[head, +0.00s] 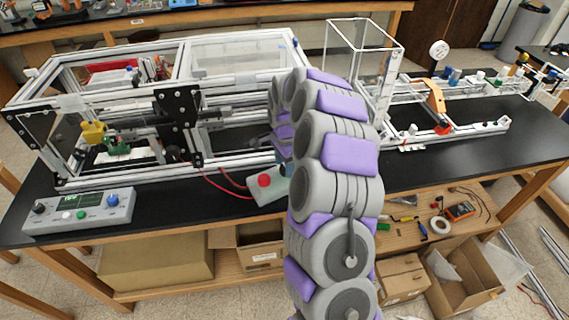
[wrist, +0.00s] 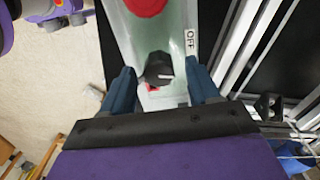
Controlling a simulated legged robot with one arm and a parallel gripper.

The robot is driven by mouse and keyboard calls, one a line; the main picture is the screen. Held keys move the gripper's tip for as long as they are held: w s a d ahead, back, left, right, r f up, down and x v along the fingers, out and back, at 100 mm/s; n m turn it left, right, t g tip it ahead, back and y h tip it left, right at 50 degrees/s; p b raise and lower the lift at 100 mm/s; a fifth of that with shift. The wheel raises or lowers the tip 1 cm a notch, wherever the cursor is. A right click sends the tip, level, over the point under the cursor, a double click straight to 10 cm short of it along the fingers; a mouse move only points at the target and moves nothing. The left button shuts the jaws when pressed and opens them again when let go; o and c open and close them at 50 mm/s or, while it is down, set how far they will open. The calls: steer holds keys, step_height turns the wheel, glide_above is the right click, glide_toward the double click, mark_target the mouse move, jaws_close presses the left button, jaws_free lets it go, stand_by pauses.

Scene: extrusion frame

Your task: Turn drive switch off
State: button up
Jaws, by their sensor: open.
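The drive switch is a black rotary knob (wrist: 158,68) with a pale pointer line, on a grey-green control box (wrist: 123,38). An "OFF" label (wrist: 191,40) is at the box's edge, up and to the right of the knob. A small red mark shows just below the knob. My gripper (wrist: 161,76) is open, with one dark blue finger on each side of the knob. I cannot tell whether either finger touches it. In the head view the box (head: 258,192) is at the table's front edge; my arm hides its right part, the knob and the gripper.
A large red button (wrist: 146,4) is on the same box, near the knob; it also shows in the head view (head: 265,181). The aluminium extrusion frame (head: 235,170) stands close behind. A grey panel with knobs (head: 80,212) is at the left, with black tabletop between.

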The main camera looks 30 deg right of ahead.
steer(key=c, duration=1)
steer(key=shift+c, duration=0.2)
steer(key=shift+n, duration=0.3)
steer(key=n+p, duration=0.4)
steer(key=n, duration=0.1)
steer(key=shift+r, duration=0.1)
steer(key=n+p, duration=0.2)
steer(key=n, duration=0.4)
steer(key=shift+n+p, duration=0.3)
steer(key=o, duration=1)
steer(key=shift+o, duration=0.2)
